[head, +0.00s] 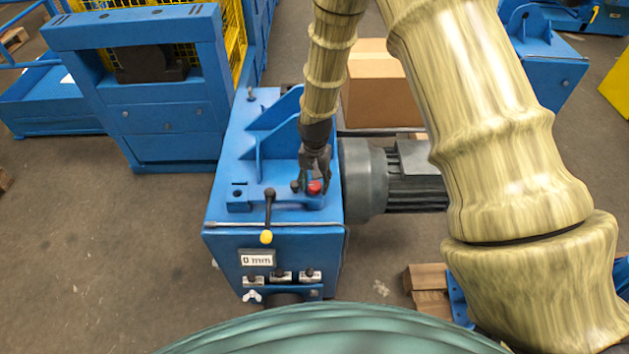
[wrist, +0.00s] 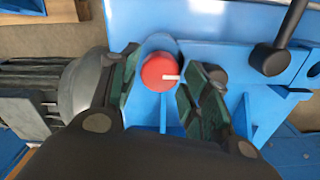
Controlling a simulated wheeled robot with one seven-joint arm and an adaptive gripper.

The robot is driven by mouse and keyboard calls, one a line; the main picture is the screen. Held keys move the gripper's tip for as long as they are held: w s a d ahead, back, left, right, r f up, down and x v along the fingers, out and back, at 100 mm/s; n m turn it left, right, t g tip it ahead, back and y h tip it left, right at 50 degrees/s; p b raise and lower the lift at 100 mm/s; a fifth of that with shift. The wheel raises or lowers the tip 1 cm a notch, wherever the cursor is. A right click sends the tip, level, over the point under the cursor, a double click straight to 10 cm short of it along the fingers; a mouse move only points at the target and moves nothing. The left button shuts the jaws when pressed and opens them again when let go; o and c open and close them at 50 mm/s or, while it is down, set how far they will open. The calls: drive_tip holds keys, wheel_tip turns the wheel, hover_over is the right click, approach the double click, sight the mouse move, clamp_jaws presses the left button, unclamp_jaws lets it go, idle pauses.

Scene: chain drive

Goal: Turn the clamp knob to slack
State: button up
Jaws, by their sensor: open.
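The clamp knob is the red round knob (head: 315,187) on top of the blue machine (head: 225,190). In the wrist view the red knob (wrist: 160,72) carries a white pointer mark that points right. My gripper (head: 314,180) is above the knob in the head view. In the wrist view my gripper (wrist: 158,95) is open, with one green-padded finger on each side of the knob and a visible gap to each. I cannot tell the height of the fingertips relative to the knob.
A black lever with a yellow tip (head: 267,237) stands left of the knob, above a "0 mm" label (head: 257,258). A grey motor (head: 385,175) sits to the right. A cardboard box (head: 380,90) is behind. A dark round-ended lever (wrist: 268,60) shows right of the fingers in the wrist view.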

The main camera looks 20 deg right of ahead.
drive_tip(key=shift+f, duration=0.1)
drive_tip(key=shift+c, duration=0.5)
drive_tip(key=c, duration=0.6)
drive_tip(key=shift+c, duration=0.2)
